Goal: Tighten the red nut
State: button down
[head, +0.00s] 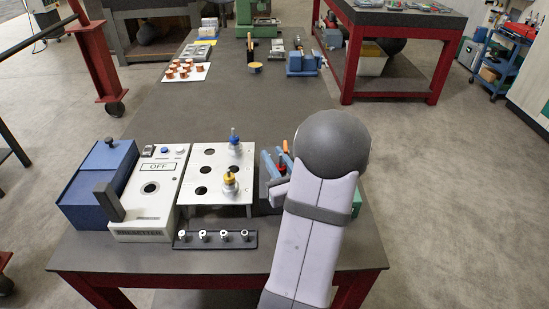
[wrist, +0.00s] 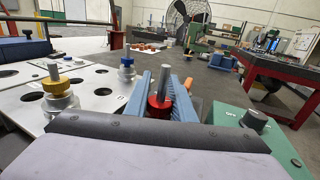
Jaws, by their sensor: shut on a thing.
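The red nut (wrist: 158,106) is a red ring with a grey rod standing up through it. It also shows as a small red spot in the head view (head: 283,169), beside my arm. My gripper (wrist: 160,98) is at the nut in the wrist view, shut on it, with blue ribbed bars close on both sides. The exact contact is hidden by the dark edge in front. In the head view the round grey joint of my arm covers much of this area.
Left of the nut, a white plate (head: 209,165) with holes carries a yellow-nut holder (head: 230,182) and a blue-nut holder (head: 235,146). Further left are a presetter (head: 150,190) and a blue box (head: 95,188). A dark rack (head: 215,240) lies in front. A green box (wrist: 244,135) stands right.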

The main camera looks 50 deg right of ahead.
jog(key=c, duration=1.5)
grip_release()
jog(key=shift+r+n+t+y+p, duration=0.1)
jog(key=shift+n+t+y+p, duration=0.25)
jog(key=shift+y, duration=0.25)
